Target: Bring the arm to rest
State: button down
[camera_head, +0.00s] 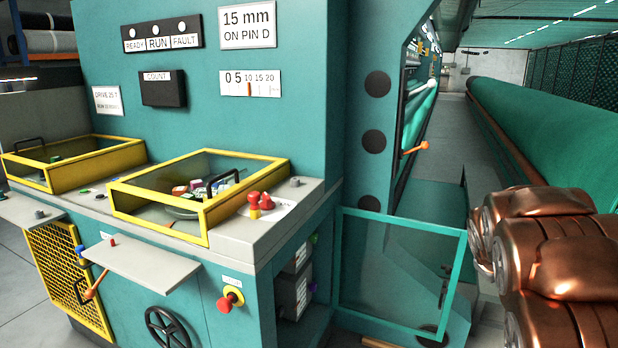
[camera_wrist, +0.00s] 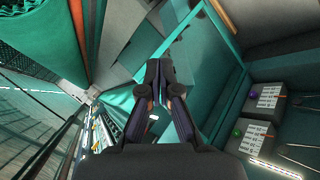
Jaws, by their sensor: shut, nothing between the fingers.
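My arm (camera_head: 555,250), copper-coloured, is folded at the right edge of the head view, to the right of the teal machine (camera_head: 275,60). My gripper does not show clearly in the head view. In the wrist view my gripper (camera_wrist: 153,75) is shut, with its dark fingers together and nothing between them. Beyond the fingertips are teal machine panels and grey floor. The fingers appear clear of these surfaces, though the exact gap cannot be told.
An open teal-framed clear door (camera_head: 400,270) stands close to the left of my arm. Yellow-framed covers (camera_head: 205,217) and a red knob (camera_head: 230,298) are on the machine front. A long green roll (camera_head: 550,130) lies behind my arm. The grey aisle (camera_head: 440,150) looks clear.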

jog(key=s+a+r+m+g+y+p, duration=0.1)
jog(key=s+a+r+g+y+p, duration=0.1)
jog(key=s+a, duration=0.6)
jog(key=s+a+r+m+g+y+p, duration=0.1)
jog(key=s+a+r+g+p, duration=0.2)
jog(key=s+a, duration=0.6)
jog(key=s+a+r+m+g+y+p, duration=0.1)
jog(key=s+a+p, duration=0.5)
jog(key=s, duration=1.8)
jog(key=shift+a+r+m+g+y, duration=0.4)
jog(key=shift+a+r+g+y, duration=0.4)
jog(key=shift+a+r+g, duration=0.3)
jog(key=c, duration=1.9)
grip_release()
jog(key=shift+f, duration=0.15)
